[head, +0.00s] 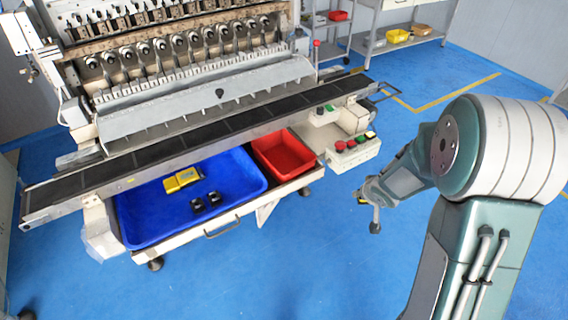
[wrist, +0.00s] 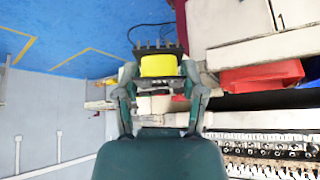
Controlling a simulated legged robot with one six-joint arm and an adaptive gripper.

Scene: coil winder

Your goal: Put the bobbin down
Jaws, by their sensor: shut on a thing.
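My gripper (wrist: 159,82) is shut on a bobbin (wrist: 158,66) with a yellow winding and a dark pinned flange, seen close in the wrist view. In the head view my gripper (head: 368,198) is in the air to the right of the machine, clear of the trays; the held bobbin is mostly hidden there. A blue tray (head: 145,228) under the conveyor holds yellow bobbins (head: 183,180) side by side and two black pieces (head: 206,202) in front of them. A red bin (head: 285,155) sits to the right of the blue tray and also shows in the wrist view (wrist: 255,78).
The coil winder (head: 190,80) stands behind a dark conveyor (head: 150,162) that runs above the back of the trays. A control box (head: 353,154) with coloured buttons juts out between the red bin and my gripper. Blue floor in front is clear.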

